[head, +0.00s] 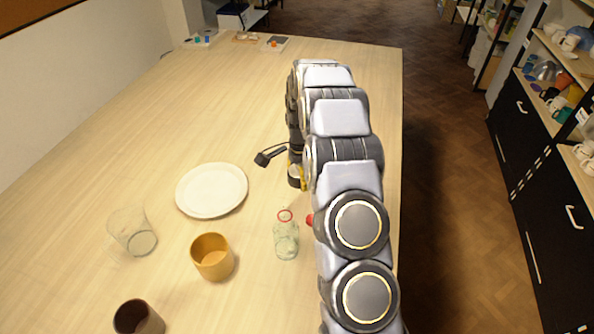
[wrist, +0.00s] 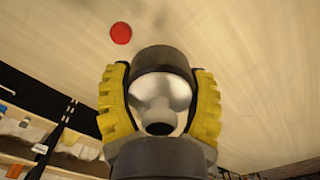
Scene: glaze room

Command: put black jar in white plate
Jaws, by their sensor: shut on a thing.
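The white plate (head: 212,188) lies flat and empty on the wooden table, left of my arm. My gripper (head: 297,172) is low over the table to the right of the plate, partly hidden by my arm in the head view. In the wrist view, its yellow-padded fingers (wrist: 162,80) are shut on the black jar (wrist: 163,58), one on each side. The jar's dark rounded edge shows between them. In the head view the jar is mostly hidden, and whether it touches the table cannot be told.
A clear glass (head: 133,233), a mustard cup (head: 212,258), a clear bottle (head: 286,238) and a dark brown cup (head: 138,318) stand nearer the camera. A red thing (head: 309,220) sits beside my arm.

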